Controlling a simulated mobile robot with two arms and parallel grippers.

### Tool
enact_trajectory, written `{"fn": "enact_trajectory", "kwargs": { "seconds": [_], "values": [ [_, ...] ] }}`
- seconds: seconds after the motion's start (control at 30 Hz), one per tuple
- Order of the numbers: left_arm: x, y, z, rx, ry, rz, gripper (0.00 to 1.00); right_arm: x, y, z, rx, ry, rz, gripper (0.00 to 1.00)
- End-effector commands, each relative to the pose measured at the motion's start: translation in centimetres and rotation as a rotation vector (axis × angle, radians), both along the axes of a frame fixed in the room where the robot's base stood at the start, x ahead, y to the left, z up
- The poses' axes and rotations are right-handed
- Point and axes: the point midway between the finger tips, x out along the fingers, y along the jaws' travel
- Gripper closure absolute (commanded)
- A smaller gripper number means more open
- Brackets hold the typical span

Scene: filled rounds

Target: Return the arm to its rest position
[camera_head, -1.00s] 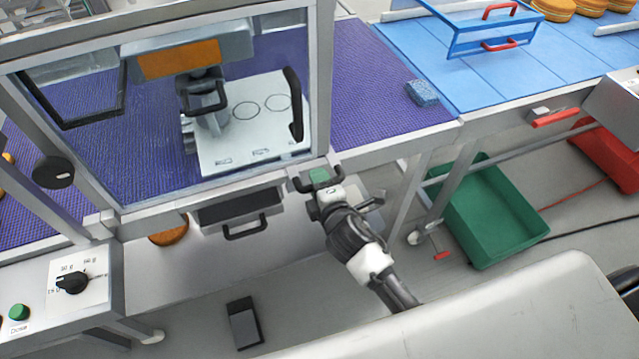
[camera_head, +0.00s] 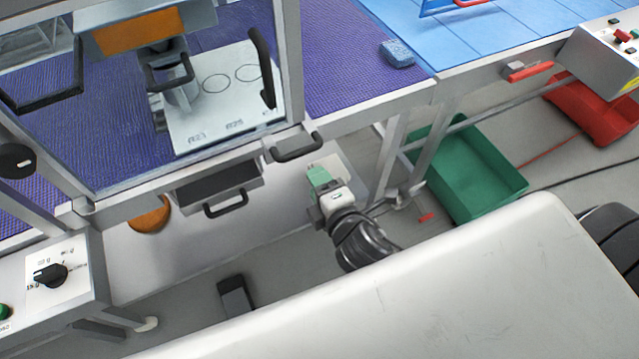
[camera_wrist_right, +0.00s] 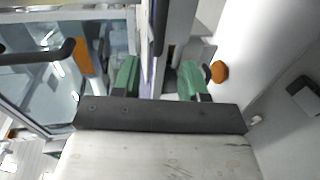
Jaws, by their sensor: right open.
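My right gripper (camera_head: 316,180) shows in the head view below the front rail of the guarded machine, above the floor and apart from the black handle (camera_head: 297,147). In the right wrist view, its two green fingers (camera_wrist_right: 160,78) stand wide apart with nothing gripped between them. My right arm (camera_head: 355,238) reaches up from behind the pale surface at the bottom of the head view. My left gripper is in neither view.
A drawer with a black handle (camera_head: 226,203) is left of my gripper. A green crate (camera_head: 466,180) stands on the floor to the right. A blue sponge (camera_head: 397,53) lies on the purple belt (camera_head: 345,70). An orange-brown round (camera_head: 150,216) sits under the machine.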

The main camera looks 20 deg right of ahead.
Motion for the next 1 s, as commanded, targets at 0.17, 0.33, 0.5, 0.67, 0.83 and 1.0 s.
{"fn": "enact_trajectory", "kwargs": {
  "seconds": [0.17, 0.33, 0.5, 0.67, 0.83, 1.0],
  "values": [
    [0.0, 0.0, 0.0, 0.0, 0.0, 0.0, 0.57, 0.0, 0.0, 0.0, 0.0, 0.0, 0.0, 0.57],
    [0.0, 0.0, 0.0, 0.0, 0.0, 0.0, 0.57, 0.0, 0.0, 0.0, 0.0, 0.0, 0.0, 0.57],
    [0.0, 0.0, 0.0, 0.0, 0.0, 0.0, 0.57, 0.1, 0.0, -0.5, 0.005, 0.011, -0.001, 0.57],
    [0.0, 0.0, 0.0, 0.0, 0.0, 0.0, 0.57, -0.1, -0.2, -6.4, 0.083, 0.139, -0.02, 0.57],
    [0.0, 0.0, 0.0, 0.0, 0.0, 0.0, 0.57, -2.5, -1.4, -18.4, 0.275, 0.409, -0.117, 0.57],
    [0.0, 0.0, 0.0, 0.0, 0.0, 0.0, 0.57, -8.3, -3.6, -29.9, 0.491, 0.681, -0.316, 0.57]
  ]
}}
